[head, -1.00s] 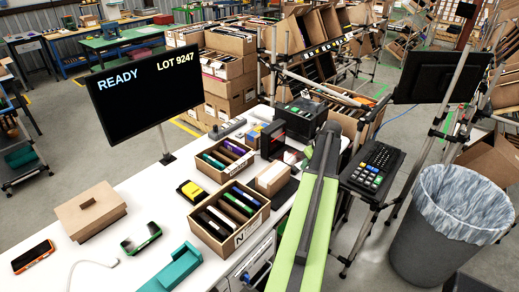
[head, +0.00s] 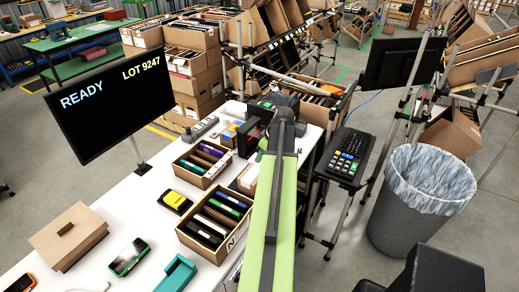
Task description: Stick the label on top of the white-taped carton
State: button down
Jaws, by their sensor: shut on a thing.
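My gripper (head: 264,151) is at the far end of my green arm, over the back right of the white bench, beside a dark machine with a red part (head: 251,133). The arm hides most of the gripper. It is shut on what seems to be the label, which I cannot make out. A small closed carton (head: 245,180) with a pale top, perhaps the white-taped one, sits on the bench left of the arm, nearer than the gripper. The arm partly covers it, and its tape is not clear.
Two open cartons of coloured items, a nearer one (head: 194,235) and a farther one (head: 181,168), stand left of the arm. A screen (head: 105,110) reading READY stands behind them. A keypad (head: 347,156) and a lined bin (head: 415,200) are at right.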

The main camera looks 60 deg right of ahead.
aim_at(257, 172)
jog(key=f+b, duration=0.4)
jog(key=a+f+b, duration=0.1)
jog(key=f+b, duration=0.1)
jog(key=b, duration=0.1)
jog(key=shift+w+f, duration=0.1)
jog(key=shift+f, duration=0.1)
jog(key=shift+f, duration=0.15)
dwell(0.9)
dwell(0.3)
jog(key=c, duration=1.2)
grip_release()
jog(key=shift+o, duration=0.2)
jog(key=p+v, duration=1.6)
jog(key=v, duration=0.1)
jog(key=shift+r, duration=0.2)
